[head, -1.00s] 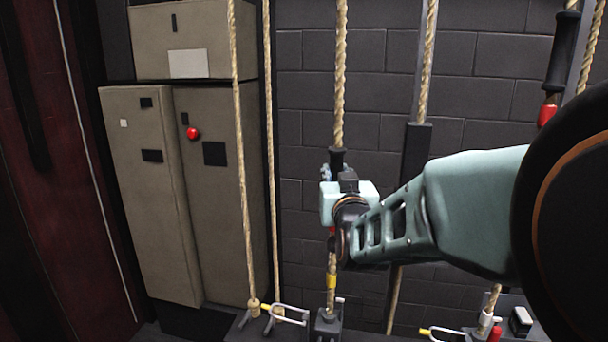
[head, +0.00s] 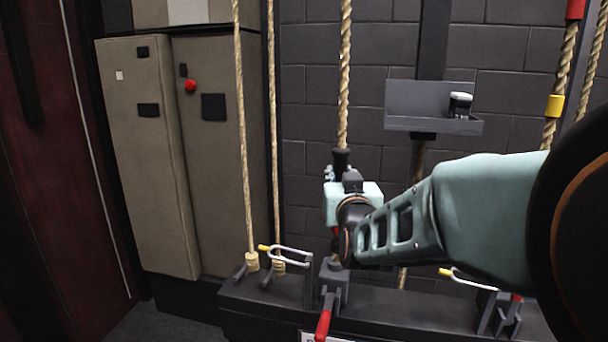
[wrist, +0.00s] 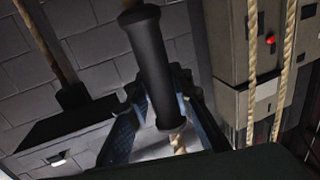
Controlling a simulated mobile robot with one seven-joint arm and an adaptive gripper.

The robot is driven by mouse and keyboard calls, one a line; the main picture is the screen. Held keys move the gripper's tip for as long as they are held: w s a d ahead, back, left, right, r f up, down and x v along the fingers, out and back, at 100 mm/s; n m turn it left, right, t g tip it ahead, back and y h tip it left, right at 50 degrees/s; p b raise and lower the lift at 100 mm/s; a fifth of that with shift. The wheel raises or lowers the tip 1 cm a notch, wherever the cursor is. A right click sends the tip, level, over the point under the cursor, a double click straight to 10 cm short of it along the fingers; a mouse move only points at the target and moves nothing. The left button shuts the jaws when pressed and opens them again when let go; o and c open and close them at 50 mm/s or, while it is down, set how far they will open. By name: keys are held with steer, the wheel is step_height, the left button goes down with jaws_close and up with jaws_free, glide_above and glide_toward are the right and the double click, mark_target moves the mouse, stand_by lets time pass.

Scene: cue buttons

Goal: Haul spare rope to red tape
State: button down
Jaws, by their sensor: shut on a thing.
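The held rope (head: 345,70) hangs down the middle of the head view. My gripper (head: 338,178) is shut on its black sleeve (head: 341,160). In the wrist view the sleeve (wrist: 152,65) runs between the fingers of my gripper (wrist: 160,108), with rope (wrist: 178,143) showing below it. A red patch (head: 336,232), perhaps tape, shows just under my gripper, partly hidden. A rope at the right (head: 563,65) carries a red tape band (head: 576,9) at the top edge and a yellow band (head: 554,105) below it. I cannot tell which rope is the spare one.
A dark rail (head: 390,303) runs low along the wall, with a red lever (head: 323,325) below my gripper and wire clips (head: 286,250). A grey tray (head: 432,122) sits above my arm. A tan cabinet (head: 150,200) and two ropes stand left.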

mark_target(345, 47)
steer(key=shift+f+b, duration=1.55)
steer(key=shift+f, duration=0.75)
steer(key=shift+r, duration=0.1)
steer(key=c, duration=1.7)
jaws_free()
steer(key=shift+r, duration=0.1)
step_height(345, 47, up, 31)
steer(key=p, duration=3.2)
steer(key=shift+f, duration=0.2)
